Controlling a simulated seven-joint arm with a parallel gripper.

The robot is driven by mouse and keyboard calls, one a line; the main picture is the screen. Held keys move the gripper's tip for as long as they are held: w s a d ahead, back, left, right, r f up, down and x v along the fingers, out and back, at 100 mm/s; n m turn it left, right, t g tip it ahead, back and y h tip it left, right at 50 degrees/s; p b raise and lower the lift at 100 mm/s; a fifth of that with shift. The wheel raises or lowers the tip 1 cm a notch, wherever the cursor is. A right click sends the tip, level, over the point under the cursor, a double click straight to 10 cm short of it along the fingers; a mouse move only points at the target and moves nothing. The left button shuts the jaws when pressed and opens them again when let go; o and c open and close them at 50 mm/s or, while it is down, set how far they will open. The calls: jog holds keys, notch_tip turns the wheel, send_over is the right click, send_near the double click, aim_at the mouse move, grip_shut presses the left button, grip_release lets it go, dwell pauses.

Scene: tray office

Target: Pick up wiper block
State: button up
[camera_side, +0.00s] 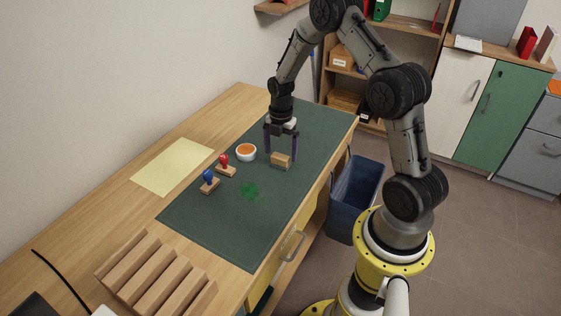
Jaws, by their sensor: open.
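The wiper block (281,159) is a small tan block with a greyish lower edge. It lies on the dark green desk mat (232,226), right of the white bowl. My gripper (281,153) points down at the block, with its two dark fingers apart. One finger is to the left of the block and the other is to its right, near its far side. I cannot tell whether the fingers touch it or how high the tips are above the mat.
A white bowl with orange contents (246,152) stands close left of my gripper. A red-handled stamp (225,166) and a blue-handled stamp (209,182) stand nearby. A green smudge (249,191) marks the mat. A slotted wooden rack (155,275) is at the front; yellow paper (173,167) lies left.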

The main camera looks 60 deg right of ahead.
aim_at(280, 156)
jog(key=shift+f, duration=1.55)
jog(key=shift+c, duration=0.2)
jog(key=c, duration=1.2)
jog(key=shift+r, duration=0.2)
jog(key=shift+c, duration=0.2)
jog(key=shift+w+r, duration=0.1)
jog(key=shift+r, duration=0.45)
jog(key=s+a+r, duration=0.6)
jog(key=s+r, duration=0.5)
jog(key=s, duration=0.1)
jog(key=shift+s+a+r, duration=0.2)
jog(key=shift+s+r, duration=0.1)
jog(key=shift+s, duration=0.05)
